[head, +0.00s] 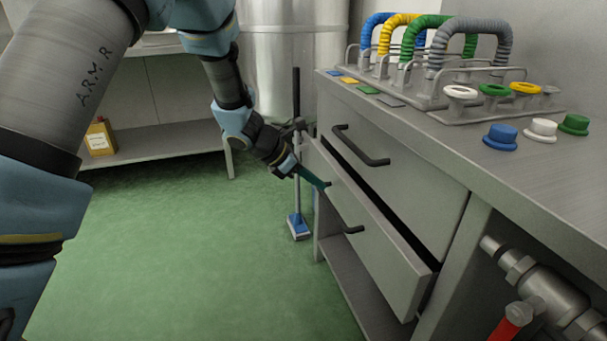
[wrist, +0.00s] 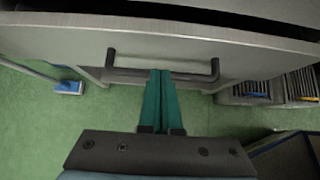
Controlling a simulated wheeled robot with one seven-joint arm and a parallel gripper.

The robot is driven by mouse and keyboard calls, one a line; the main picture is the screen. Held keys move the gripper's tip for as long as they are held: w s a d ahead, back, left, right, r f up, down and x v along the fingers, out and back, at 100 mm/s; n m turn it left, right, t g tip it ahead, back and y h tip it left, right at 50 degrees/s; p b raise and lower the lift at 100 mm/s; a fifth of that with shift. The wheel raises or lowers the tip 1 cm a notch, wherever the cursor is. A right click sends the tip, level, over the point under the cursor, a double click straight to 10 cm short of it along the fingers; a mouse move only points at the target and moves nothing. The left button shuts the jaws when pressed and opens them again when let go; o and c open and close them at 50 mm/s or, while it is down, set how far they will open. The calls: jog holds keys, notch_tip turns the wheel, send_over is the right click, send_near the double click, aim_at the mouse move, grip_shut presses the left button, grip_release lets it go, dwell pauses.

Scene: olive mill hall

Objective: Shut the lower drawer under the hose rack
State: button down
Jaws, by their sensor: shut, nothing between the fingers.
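The lower drawer (head: 380,248) under the hose rack (head: 430,95) stands partly pulled out, with a dark gap above its front. Its dark bar handle (head: 353,229) shows only in part in the head view; in the wrist view the whole handle (wrist: 120,72) crosses the drawer front (wrist: 75,38). My gripper (head: 326,184) is shut and empty, its teal fingers pointing at the drawer front. In the wrist view, the fingertips (wrist: 160,72) are at the middle of the handle. I cannot tell whether they touch it.
The upper drawer (head: 405,180) looks shut. Colored hoses and caps sit on the counter (head: 560,160). A blue-headed broom (head: 299,226) stands by the counter's far end. A low shelf (head: 160,140) holds a yellow container (head: 100,137). Green floor is clear on the left.

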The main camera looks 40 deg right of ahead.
aim_at(352, 183)
jog(key=d, duration=0.1)
jog(key=s+d+f, duration=0.1)
jog(key=d, duration=0.2)
jog(key=shift+s+d+f, duration=0.15)
jog(key=shift+s, duration=0.15)
jog(key=shift+s+d, duration=0.15)
jog(key=shift+d, duration=0.2)
jog(key=shift+d, duration=0.1)
jog(key=d, duration=0.1)
jog(key=s+d+p, duration=0.1)
jog(key=d, duration=0.1)
jog(key=shift+s+d, duration=0.2)
jog(key=shift+d, duration=0.05)
jog(key=shift+s+d, duration=0.2)
jog(key=shift+d, duration=0.1)
